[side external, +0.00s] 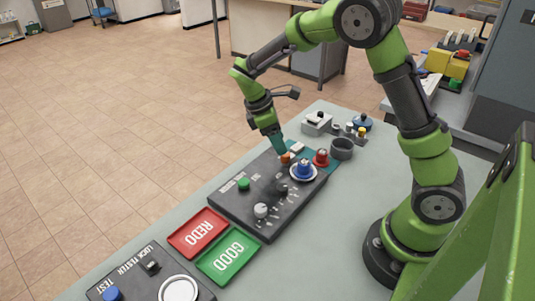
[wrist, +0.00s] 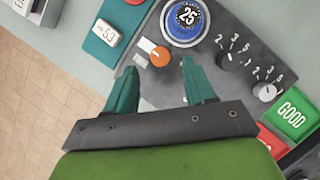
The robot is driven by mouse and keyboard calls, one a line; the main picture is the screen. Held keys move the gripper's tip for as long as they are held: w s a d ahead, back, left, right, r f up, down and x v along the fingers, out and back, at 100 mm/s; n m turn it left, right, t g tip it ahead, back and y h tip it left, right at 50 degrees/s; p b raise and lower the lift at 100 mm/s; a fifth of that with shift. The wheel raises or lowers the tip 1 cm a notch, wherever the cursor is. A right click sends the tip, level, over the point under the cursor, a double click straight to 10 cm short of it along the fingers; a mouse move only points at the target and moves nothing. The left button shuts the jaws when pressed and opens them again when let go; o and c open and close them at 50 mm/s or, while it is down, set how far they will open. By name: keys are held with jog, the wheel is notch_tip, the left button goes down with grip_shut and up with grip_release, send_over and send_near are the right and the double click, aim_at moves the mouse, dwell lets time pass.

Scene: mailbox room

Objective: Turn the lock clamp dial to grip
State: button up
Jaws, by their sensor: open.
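A dark control panel (side external: 230,205) lies on the bench. It carries an orange knob (side external: 286,158), which shows a white pointer mark in the wrist view (wrist: 160,56). A black dial (wrist: 228,62) and a grey dial (wrist: 265,92), both with numbers around them, sit farther right on the panel. I can read no clamp or grip label, so I cannot tell for certain which is the lock clamp dial. My gripper (side external: 280,150) points down at the orange knob's end of the panel. In the wrist view its teal fingers (wrist: 158,74) are spread and empty, with the orange knob just beyond them.
A blue round piece (wrist: 185,18) marked 25 is close to the orange knob. A red piece (side external: 321,158) stands beside it. A green button (side external: 243,184) is on the panel. Red REDO (side external: 197,232) and green GOOD (side external: 229,256) trays and a lock tester (side external: 130,283) lie nearer the camera.

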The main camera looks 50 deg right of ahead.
aim_at(288, 157)
jog(key=shift+x, duration=2.3)
grip_shut()
